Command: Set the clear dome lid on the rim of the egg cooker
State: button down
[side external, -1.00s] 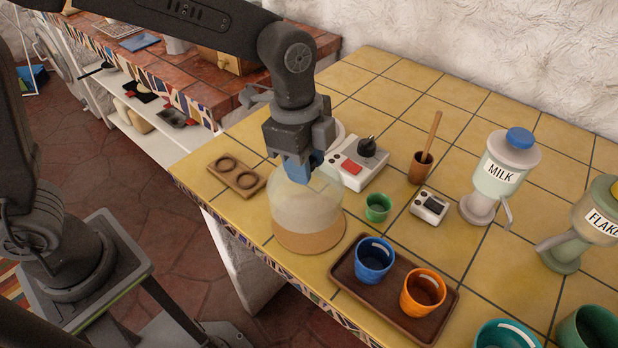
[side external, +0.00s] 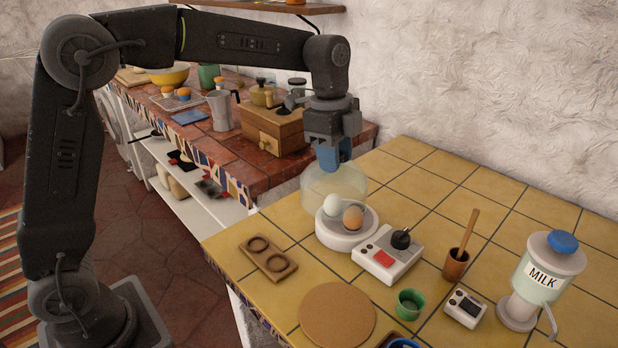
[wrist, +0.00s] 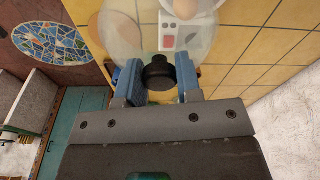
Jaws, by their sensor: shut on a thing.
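The clear dome lid (side external: 333,186) hangs below my gripper (side external: 330,158), its rim facing down. In the wrist view, my gripper's blue fingers (wrist: 158,82) are shut on the lid's black knob (wrist: 158,70). The egg cooker is a round white base (side external: 347,240) with a white egg (side external: 331,204) and a brown egg (side external: 352,217) in it. The lid overlaps the cooker's far side in the side view. I cannot tell its exact height above the rim. In the wrist view, the cooker is only partly visible at the top edge.
A white control box (side external: 388,259) with a red switch and black knob stands in front of the cooker. A two-hole wooden holder (side external: 267,257) lies left. The round cork mat (side external: 337,315) is bare. A wooden cup (side external: 455,264) with a stick stands right.

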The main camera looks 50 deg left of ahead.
jog(key=w+a, duration=0.1)
jog(key=w, duration=0.6)
notch_tip(320, 180, down, 7)
jog(key=shift+s+f, duration=0.15)
jog(key=shift+s, duration=0.1)
jog(key=shift+a+f, duration=0.1)
jog(key=shift+f, duration=0.85)
dwell(2.4)
jog(key=c, duration=0.7)
grip_release()
jog(key=shift+r, duration=0.1)
notch_tip(320, 180, up, 7)
jog(key=shift+f, duration=0.1)
dwell(0.3)
